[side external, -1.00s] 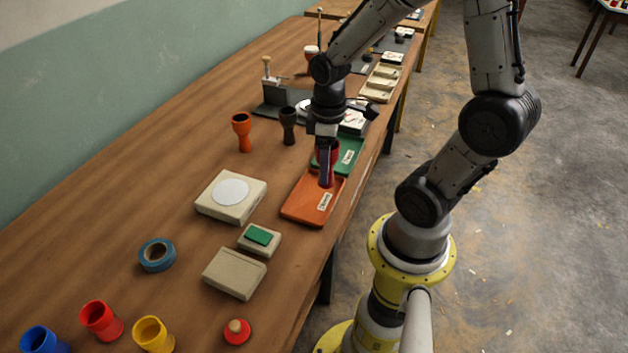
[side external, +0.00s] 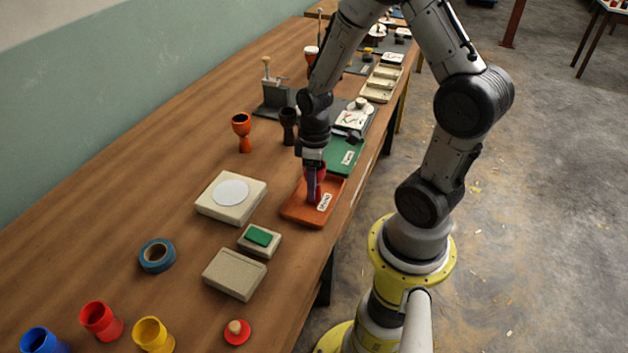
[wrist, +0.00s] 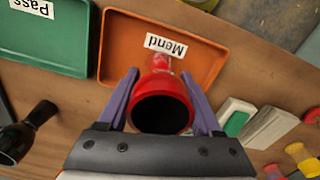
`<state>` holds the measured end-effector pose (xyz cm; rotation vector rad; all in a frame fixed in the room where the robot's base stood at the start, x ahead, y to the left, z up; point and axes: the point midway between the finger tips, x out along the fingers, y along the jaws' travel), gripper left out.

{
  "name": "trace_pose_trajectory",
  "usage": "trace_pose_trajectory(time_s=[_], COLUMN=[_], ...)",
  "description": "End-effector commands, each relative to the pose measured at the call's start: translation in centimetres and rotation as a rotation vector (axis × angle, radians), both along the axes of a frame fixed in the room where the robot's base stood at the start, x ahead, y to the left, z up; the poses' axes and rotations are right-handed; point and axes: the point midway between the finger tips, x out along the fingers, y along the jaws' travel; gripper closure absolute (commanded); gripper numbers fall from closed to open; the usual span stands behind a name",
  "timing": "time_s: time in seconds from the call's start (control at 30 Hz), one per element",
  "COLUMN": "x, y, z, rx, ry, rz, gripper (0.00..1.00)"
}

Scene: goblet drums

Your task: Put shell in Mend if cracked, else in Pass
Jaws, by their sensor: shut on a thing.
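My gripper (side external: 313,197) is shut on a red goblet-shaped shell (side external: 321,172), with one purple finger on each side. In the wrist view the shell (wrist: 163,92) shows its dark open mouth toward the camera, and its narrow end points toward the Mend label (wrist: 167,44). No crack shows on the part I see; the rest is hidden. The shell is at the orange Mend tray (side external: 298,214); I cannot tell whether it touches the tray floor. The green Pass tray (side external: 345,160) lies just beyond it, and its label (wrist: 33,7) shows in the wrist view.
An orange goblet (side external: 242,131) and a dark one (side external: 288,125) stand left of the trays. A beige box with a white disc (side external: 230,192) and a green-topped pad (side external: 258,236) sit nearer. Blue tape (side external: 157,255) and coloured cups lie farther left. The table edge runs right of the trays.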

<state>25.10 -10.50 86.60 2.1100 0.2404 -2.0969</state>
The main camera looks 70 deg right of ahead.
Motion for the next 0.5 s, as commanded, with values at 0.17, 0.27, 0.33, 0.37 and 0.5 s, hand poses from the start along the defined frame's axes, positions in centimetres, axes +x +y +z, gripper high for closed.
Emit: trace_pose_trajectory(time_s=[0.17, 0.27, 0.33, 0.37, 0.5], x=[0.00, -0.01, -0.01, -0.01, -0.01], y=[0.00, 0.00, 0.00, 0.00, 0.00], z=[-0.30, -0.29, -0.29, -0.29, -0.28], rx=[0.000, 0.000, 0.000, 0.000, 0.000], ry=[0.000, 0.000, 0.000, 0.000, 0.000], rz=[0.000, 0.000, 0.000, 0.000, 0.000], gripper=[0.25, 0.07, 0.04, 0.04, 0.04])
